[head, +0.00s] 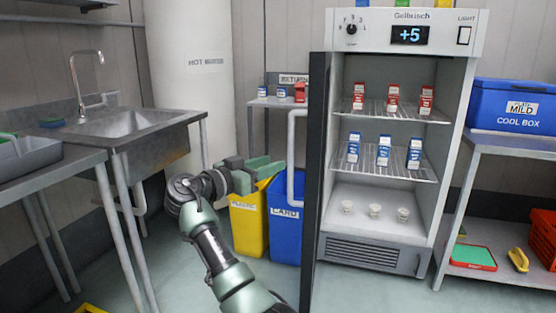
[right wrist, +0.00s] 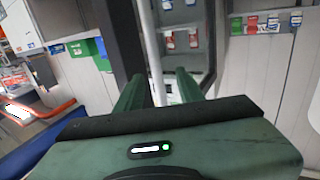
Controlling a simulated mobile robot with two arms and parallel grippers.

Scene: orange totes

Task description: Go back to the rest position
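My right gripper (head: 272,170) is raised in front of the yellow and blue bins in the head view, its green fingers pointing right toward the edge of the open fridge door. In the right wrist view its two fingers (right wrist: 160,88) stand apart, with a pale upright bar showing in the gap and nothing held. My left gripper is not in view.
The open fridge (head: 345,262) holds red cartons (head: 392,98), blue cartons (head: 384,150) and small cups (head: 375,210). Its dark door edge (head: 317,180) stands close right of my gripper. A sink table (head: 120,125) is left, a blue cool box (head: 515,105) right.

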